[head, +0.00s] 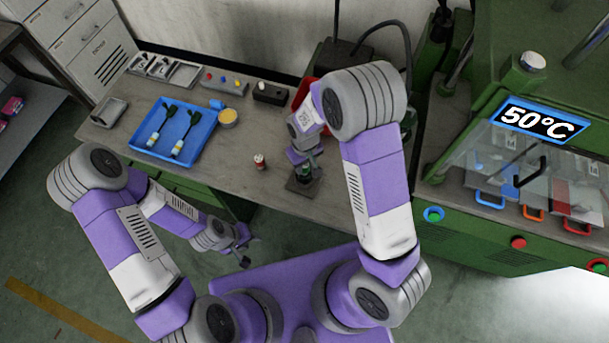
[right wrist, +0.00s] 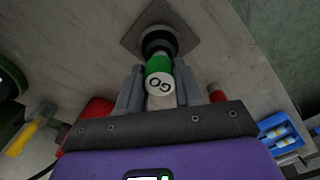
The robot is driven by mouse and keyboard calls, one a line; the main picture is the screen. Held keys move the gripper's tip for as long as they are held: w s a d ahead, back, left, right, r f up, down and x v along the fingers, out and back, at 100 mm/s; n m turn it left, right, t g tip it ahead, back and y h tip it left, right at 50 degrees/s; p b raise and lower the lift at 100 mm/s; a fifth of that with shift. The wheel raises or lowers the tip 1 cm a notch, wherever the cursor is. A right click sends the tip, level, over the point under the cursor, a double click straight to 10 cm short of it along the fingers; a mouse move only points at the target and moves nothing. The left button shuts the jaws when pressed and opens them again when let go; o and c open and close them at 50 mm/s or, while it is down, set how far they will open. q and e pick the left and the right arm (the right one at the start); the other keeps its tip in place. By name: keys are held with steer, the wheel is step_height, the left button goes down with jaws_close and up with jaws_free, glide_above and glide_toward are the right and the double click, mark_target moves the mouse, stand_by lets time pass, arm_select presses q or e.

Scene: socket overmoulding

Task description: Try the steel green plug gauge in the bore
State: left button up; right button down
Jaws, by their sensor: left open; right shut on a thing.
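The green plug gauge (right wrist: 158,66), with a white end marked GO, is between the fingers of my right gripper (right wrist: 160,90), which is shut on it. Its far end meets a dark round piece (right wrist: 157,40) on a square grey plate (right wrist: 186,36); how far it sits in the bore is hidden. In the head view the gauge shows as a small green patch under my right gripper (head: 304,168), above the plate (head: 302,187) near the bench's front edge. My left gripper (head: 246,248) is open and empty, low in front of the bench.
A red-and-white cylinder (head: 260,161) stands on the bench left of the plate. A blue tray (head: 150,147) holds two cabled parts, beside a round yellow-topped tin (head: 228,117). A red bin (head: 300,93) is behind my right arm. The press (head: 520,120) reads 50°C.

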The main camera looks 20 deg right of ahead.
steer(key=shift+r, duration=0.4)
steer(key=shift+r+p, duration=2)
steer(key=shift+r, duration=0.45)
steer(key=shift+f, duration=0.1)
